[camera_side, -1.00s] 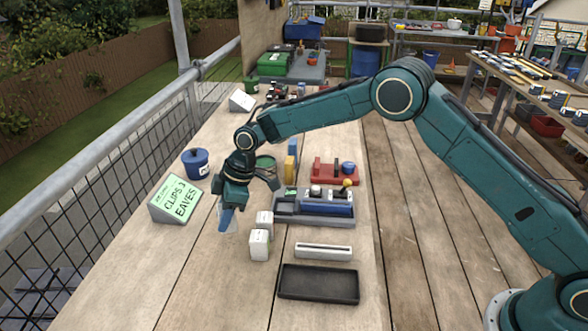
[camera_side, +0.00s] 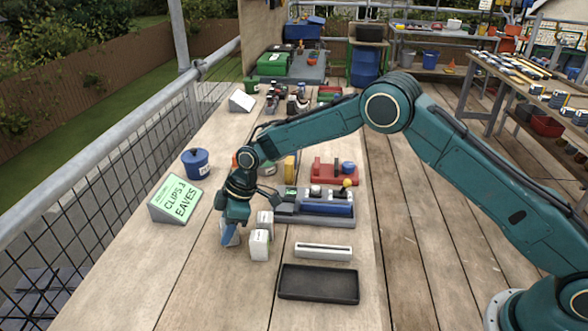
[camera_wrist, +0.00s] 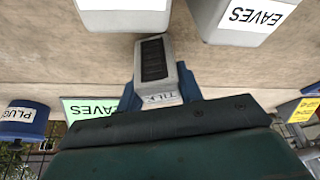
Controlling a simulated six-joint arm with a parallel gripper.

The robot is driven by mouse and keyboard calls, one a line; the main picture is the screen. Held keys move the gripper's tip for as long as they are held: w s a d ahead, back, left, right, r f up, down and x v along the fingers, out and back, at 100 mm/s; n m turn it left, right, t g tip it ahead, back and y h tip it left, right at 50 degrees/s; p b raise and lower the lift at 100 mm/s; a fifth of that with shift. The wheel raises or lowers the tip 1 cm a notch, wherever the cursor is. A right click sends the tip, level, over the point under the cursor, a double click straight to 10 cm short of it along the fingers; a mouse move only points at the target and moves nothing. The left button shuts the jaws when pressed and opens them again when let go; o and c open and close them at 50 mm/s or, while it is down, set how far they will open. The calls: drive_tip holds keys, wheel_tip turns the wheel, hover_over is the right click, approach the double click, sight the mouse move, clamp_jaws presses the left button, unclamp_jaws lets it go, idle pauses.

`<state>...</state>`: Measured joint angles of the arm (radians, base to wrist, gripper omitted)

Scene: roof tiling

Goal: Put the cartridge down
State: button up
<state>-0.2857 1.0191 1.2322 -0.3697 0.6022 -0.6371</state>
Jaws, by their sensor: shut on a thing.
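My gripper (camera_side: 229,236) is low over the near-left part of the wooden bench, just left of two white boxes. In the wrist view, its blue fingers (camera_wrist: 160,88) are shut on a grey cartridge (camera_wrist: 181,77) with a dark slotted panel and a small label, whose lettering is hard to read. In the side view the cartridge is mostly hidden by the fingers. I cannot tell whether it touches the bench. One white box (camera_side: 260,246) stands close to the right of the gripper, and the other (camera_side: 265,223) just behind it. The wrist view shows an EAVES label on one box (camera_wrist: 238,32).
A green CLIPS & EAVES sign (camera_side: 176,198) and a blue tub (camera_side: 195,163) stand to the left. To the right are a grey-blue tray (camera_side: 318,220), a pale slotted bar (camera_side: 323,251) and a black tray (camera_side: 318,284). The bench front left is clear.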

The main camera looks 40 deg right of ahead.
drive_tip(key=shift+f, duration=0.1)
drive_tip(key=o, duration=1)
drive_tip(key=v, duration=1.2)
drive_tip(key=shift+r, duration=0.2)
